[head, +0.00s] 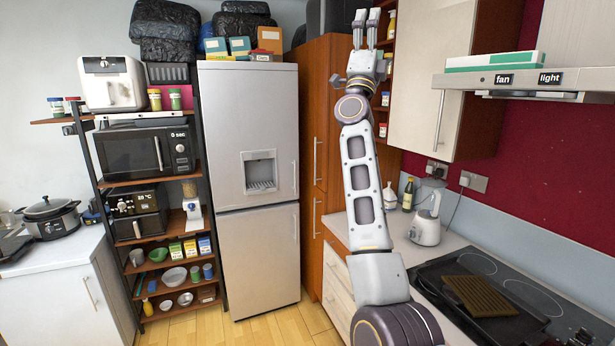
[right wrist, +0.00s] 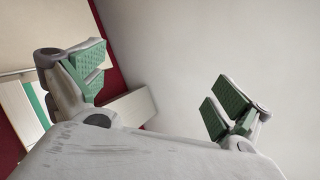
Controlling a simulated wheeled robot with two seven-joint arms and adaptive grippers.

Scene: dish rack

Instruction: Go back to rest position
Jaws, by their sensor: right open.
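My right arm reaches up through the middle right of the head view, with its gripper (head: 366,29) raised high in front of the tall wooden cabinet and the wall shelf. The fingers point upward and stand apart with nothing between them. My left gripper is in neither view.
The wall cupboard (head: 431,75) and the cooker hood (head: 525,82) are to the right of my raised arm. Below are the hob (head: 530,292), a ridged brown item (head: 480,295) in a black tray, and a white blender (head: 426,222). A fridge (head: 250,130) and loaded shelves stand left.

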